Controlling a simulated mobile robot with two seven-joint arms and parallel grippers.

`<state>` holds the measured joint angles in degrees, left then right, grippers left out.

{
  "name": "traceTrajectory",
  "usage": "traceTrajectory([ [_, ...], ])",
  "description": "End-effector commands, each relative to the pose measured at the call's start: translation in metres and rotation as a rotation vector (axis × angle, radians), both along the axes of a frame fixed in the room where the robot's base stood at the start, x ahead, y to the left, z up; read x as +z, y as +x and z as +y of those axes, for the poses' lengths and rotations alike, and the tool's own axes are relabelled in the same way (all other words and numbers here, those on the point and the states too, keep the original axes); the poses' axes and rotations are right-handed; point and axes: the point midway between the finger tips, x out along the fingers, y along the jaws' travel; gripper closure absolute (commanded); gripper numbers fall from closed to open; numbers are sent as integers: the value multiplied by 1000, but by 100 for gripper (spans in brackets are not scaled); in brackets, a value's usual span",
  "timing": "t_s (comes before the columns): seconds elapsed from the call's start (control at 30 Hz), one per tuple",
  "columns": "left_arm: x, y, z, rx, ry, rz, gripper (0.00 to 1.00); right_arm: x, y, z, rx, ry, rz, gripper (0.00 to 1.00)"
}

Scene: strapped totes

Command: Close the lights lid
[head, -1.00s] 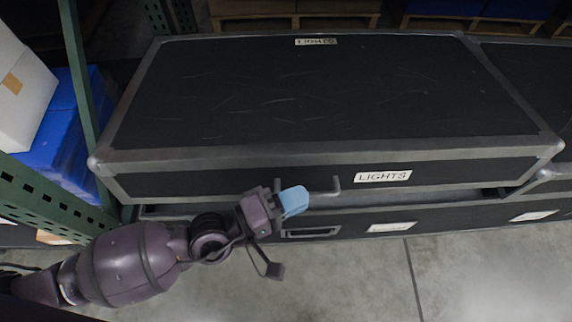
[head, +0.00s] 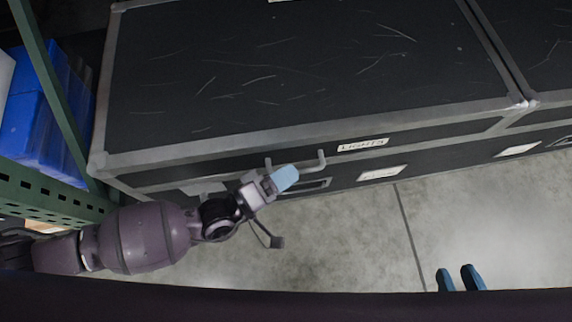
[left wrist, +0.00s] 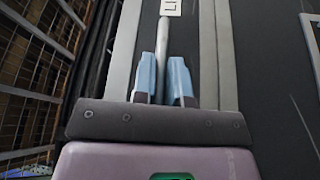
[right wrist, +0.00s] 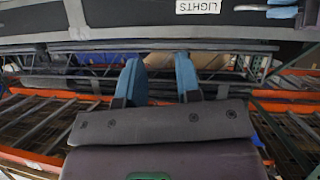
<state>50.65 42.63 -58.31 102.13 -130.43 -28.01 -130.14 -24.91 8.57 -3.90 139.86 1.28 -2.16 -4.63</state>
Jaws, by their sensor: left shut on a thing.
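The lights lid (head: 290,75) is a large black panel with grey metal edges and a LIGHTS label (head: 363,145) on its front. It lies over its case (head: 420,166), its front edge close to the case front. I cannot tell if it is fully flush. My left gripper (head: 285,178) is at the lid's front handle (head: 321,160). In the left wrist view, the fingers (left wrist: 162,65) are shut around the handle bar (left wrist: 163,42). My right gripper (head: 460,277) is apart from the lid. In the right wrist view, its fingers (right wrist: 158,75) are open and empty.
Another black case (head: 535,45) adjoins on the right. A green rack post (head: 55,95) and blue bins (head: 35,125) stand at the left. The concrete floor (head: 345,235) in front of the case is clear.

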Motion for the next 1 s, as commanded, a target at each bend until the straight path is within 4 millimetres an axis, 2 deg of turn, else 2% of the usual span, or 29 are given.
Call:
traceTrajectory([
  [0.03, -9, 3, 4, 5, 16, 16, 100, -2, -1, 0, 0, 0, 3, 68],
  [0.1, -10, 2, 4, 5, 16, 17, 100, -2, -1, 0, -1, -1, 4, 68],
  [0.13, -10, 2, 4, 5, 17, 19, 84, -2, -1, 0, -1, -1, 4, 68],
  [0.27, -10, 1, 4, 5, 17, 18, 64, -2, -1, 0, -1, 0, 4, 68],
  [0.3, -10, 1, 3, 4, 17, 17, 62, -2, -1, 0, -1, 0, 4, 68],
  [0.67, -8, -2, 4, 2, 14, 13, 62, -1, -1, 0, -2, 0, 2, 68],
  [0.83, -8, -11, 19, 1, 15, 11, 62, 1, 0, 0, 0, -3, 6, 68],
  [1.0, -10, -27, 45, 1, 17, 10, 62, 0, -1, 2, 2, -8, 29, 68],
])
